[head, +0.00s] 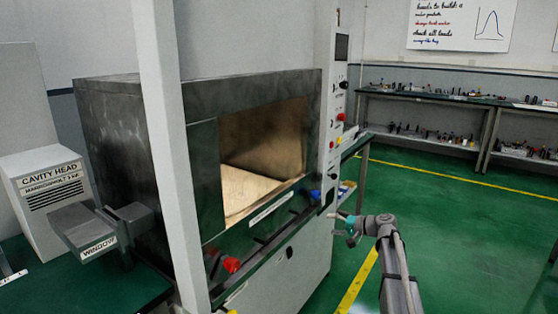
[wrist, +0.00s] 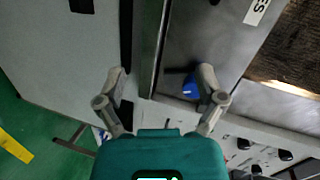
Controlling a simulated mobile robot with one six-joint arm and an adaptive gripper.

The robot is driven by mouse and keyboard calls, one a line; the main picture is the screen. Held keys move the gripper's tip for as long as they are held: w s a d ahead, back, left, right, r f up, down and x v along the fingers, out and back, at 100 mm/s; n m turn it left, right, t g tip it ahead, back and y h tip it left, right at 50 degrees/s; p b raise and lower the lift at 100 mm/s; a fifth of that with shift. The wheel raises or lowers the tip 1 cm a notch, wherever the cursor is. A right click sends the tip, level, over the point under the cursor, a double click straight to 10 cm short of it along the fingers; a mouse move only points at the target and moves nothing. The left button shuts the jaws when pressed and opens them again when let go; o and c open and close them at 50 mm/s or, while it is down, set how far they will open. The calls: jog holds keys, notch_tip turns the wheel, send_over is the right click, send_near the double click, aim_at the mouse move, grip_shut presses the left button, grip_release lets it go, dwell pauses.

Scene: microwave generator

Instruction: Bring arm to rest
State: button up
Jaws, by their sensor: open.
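My gripper (wrist: 162,88) is open and empty in the wrist view, its two fingers spread apart. Behind the fingers is the front edge of the microwave cabinet, with a blue knob (wrist: 190,86) beside or behind the right finger; I cannot tell whether they touch. In the head view my arm (head: 385,240) reaches up from the lower right. My gripper (head: 340,222) is small there, to the right of the cabinet front. The metal microwave chamber (head: 110,130) stands with its front open and its lit interior empty.
A red knob (head: 231,265) and a blue knob (head: 315,194) stick out from the cabinet front. A control panel (head: 335,130) stands at its right. A white post (head: 170,150) crosses the left. Shelves (head: 430,97) line the back wall. Green floor at right is clear.

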jog(key=s+a+f+n+g+h, duration=0.25)
jog(key=s+a+f, duration=0.3)
jog(key=s, duration=0.35)
jog(key=s+d+f+n+g+h, duration=0.1)
jog(key=s+f+g+h, duration=0.3)
jog(key=s, duration=0.8)
jog(key=s+f+n+g+h, duration=0.1)
jog(key=s+f+h, duration=0.4)
jog(key=s, duration=0.7)
notch_tip(320, 180, up, 24)
jog(key=h+p, duration=0.1)
jog(key=p, duration=2.2)
jog(key=shift+w+d+r+p, duration=0.15)
jog(key=shift+w+d+p, duration=0.05)
jog(key=shift+d+p, duration=0.1)
jog(key=shift+m+h, duration=0.25)
